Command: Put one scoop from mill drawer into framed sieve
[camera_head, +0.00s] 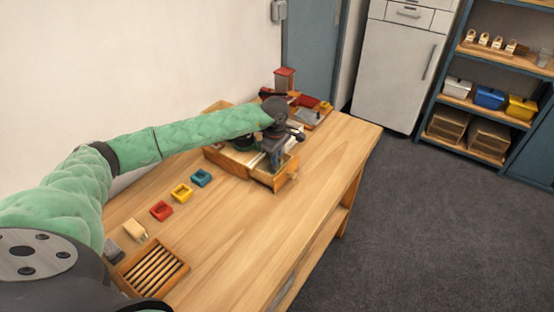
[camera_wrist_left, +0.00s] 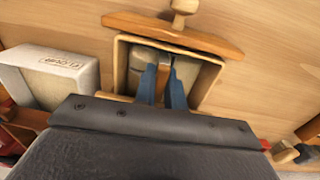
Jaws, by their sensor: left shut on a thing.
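The mill drawer (camera_head: 287,178) is pulled out from the wooden unit on the table. In the left wrist view it is an open wooden box with a front board (camera_wrist_left: 172,36) and a round knob. My left gripper (camera_head: 275,163) reaches down over it. In the left wrist view its blue fingers (camera_wrist_left: 163,88) are inside the drawer, close together. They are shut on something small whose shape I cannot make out. Pale rounded shapes (camera_wrist_left: 186,70) lie beside the fingers. My arm hides much of the unit. I cannot make out the framed sieve with certainty. My right gripper is out of view.
A white labelled box (camera_wrist_left: 60,75) stands left of the drawer. A slatted wooden box (camera_head: 180,265) is at the near end. The right tabletop is clear.

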